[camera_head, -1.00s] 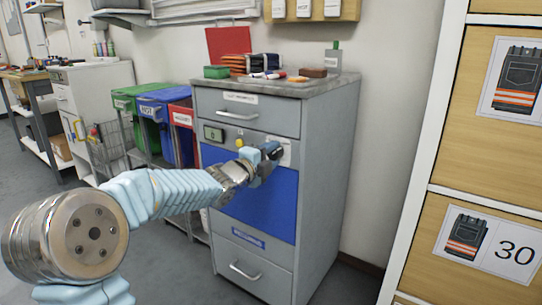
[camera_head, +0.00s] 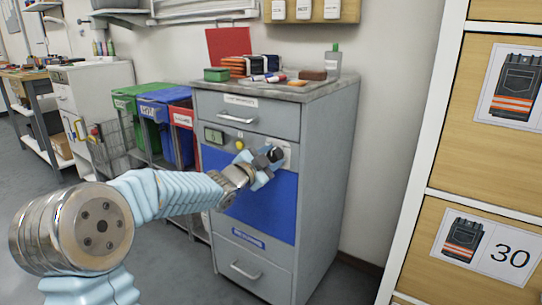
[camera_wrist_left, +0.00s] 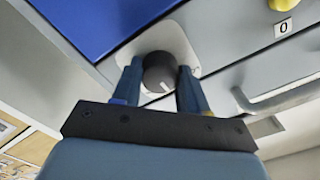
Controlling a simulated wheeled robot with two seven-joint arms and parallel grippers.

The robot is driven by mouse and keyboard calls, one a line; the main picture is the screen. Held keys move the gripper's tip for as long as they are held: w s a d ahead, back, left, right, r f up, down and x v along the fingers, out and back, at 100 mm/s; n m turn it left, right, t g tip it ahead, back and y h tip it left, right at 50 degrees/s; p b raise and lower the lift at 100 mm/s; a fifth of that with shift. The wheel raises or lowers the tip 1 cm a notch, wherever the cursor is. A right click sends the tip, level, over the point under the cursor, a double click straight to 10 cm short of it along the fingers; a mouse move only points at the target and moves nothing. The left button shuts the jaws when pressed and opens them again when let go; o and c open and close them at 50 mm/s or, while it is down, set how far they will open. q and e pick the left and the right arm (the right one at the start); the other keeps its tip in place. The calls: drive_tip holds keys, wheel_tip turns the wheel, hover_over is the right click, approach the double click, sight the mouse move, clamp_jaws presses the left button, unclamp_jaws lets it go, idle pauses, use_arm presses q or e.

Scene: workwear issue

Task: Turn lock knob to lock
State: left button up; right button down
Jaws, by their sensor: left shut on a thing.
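The dark round lock knob (camera_wrist_left: 160,72) sits on a light plate (camera_wrist_left: 178,40) on the cabinet front. In the wrist view a white mark shows on the knob's face. My left gripper (camera_wrist_left: 160,82) has one finger on each side of the knob and is shut on it. In the head view the knob (camera_head: 277,154) shows at the tip of my left gripper (camera_head: 271,158), on the right side of the cabinet's panel above the blue front. My right gripper is not in view.
The grey cabinet (camera_head: 320,175) has a yellow button (camera_head: 239,145), a small display (camera_head: 213,135) and drawer handles near the knob. Coloured bins (camera_head: 180,120) stand to its left. A wooden shelf unit (camera_head: 480,150) stands at the right.

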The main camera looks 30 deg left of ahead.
use_arm(q)
drive_tip(key=n+p, duration=0.1)
drive_tip(key=n, duration=0.4)
drive_tip(key=shift+p, duration=0.4)
drive_tip(key=shift+f+n+p, duration=0.1)
drive_tip(key=shift+n+p, duration=0.4)
drive_tip(key=shift+n, duration=1.3)
drive_tip(key=o, duration=1.1)
drive_tip(key=shift+c, duration=0.2)
drive_tip(key=shift+s, duration=0.15)
drive_tip(key=s+a, duration=0.1)
drive_tip(key=s, duration=1.2)
drive_tip(key=shift+s, duration=0.25)
